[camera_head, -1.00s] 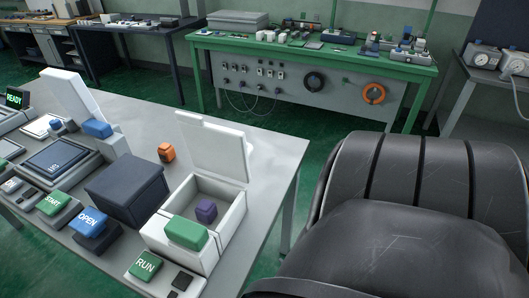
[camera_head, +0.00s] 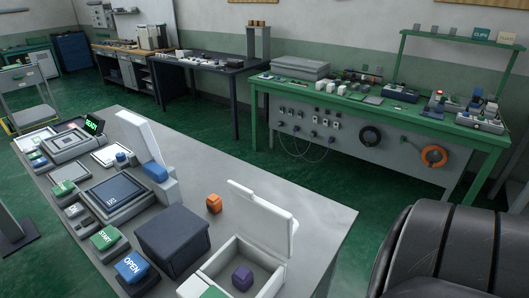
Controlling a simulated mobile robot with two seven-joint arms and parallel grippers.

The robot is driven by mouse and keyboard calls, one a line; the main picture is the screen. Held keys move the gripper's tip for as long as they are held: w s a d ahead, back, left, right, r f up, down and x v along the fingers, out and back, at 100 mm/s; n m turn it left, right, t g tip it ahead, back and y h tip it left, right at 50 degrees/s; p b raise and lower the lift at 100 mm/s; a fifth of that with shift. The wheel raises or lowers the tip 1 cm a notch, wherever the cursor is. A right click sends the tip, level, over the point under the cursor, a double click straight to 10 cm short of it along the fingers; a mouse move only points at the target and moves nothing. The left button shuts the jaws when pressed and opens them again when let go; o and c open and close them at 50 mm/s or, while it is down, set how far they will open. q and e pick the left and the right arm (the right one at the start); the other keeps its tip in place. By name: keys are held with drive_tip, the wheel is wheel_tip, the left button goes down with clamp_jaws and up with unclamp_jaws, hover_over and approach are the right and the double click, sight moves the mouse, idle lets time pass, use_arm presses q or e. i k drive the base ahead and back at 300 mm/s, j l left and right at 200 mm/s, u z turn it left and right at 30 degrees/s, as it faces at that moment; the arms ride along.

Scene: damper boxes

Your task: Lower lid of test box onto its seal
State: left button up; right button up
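A white open box (camera_head: 276,284) stands at the front right of the grey table. Its white lid (camera_head: 262,220) is raised at the back, leaning slightly, and a purple block (camera_head: 242,278) lies inside. A green block (camera_head: 212,292) at its front is cut off by the lower edge. Farther left, a flat unit with a dark, marked top (camera_head: 110,193) has a tilted white lid (camera_head: 138,141) raised behind it, with a blue block (camera_head: 156,171) at that lid's lower end. I cannot tell for certain which is the test box. Neither gripper is in view.
On the grey table (camera_head: 318,212) are a dark box (camera_head: 172,240), an orange block (camera_head: 214,203), a green START button (camera_head: 104,238), a blue OPEN button (camera_head: 131,266) and a READY display (camera_head: 92,124). A green bench (camera_head: 345,100) stands behind. The table's back right is clear.

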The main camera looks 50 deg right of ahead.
sight(276, 227)
drive_tip(key=l+u, duration=0.1)
drive_tip(key=l, duration=0.35)
drive_tip(key=l+u, duration=0.1)
drive_tip(key=l, duration=0.35)
drive_tip(key=k+l+u, duration=0.15)
drive_tip(key=l, duration=0.3)
drive_tip(key=l+u, duration=0.1)
drive_tip(key=l, duration=0.35)
drive_tip(key=k+l+u, duration=0.1)
drive_tip(key=l, duration=0.3)
drive_tip(key=k+l+u, duration=0.1)
drive_tip(key=l, duration=0.35)
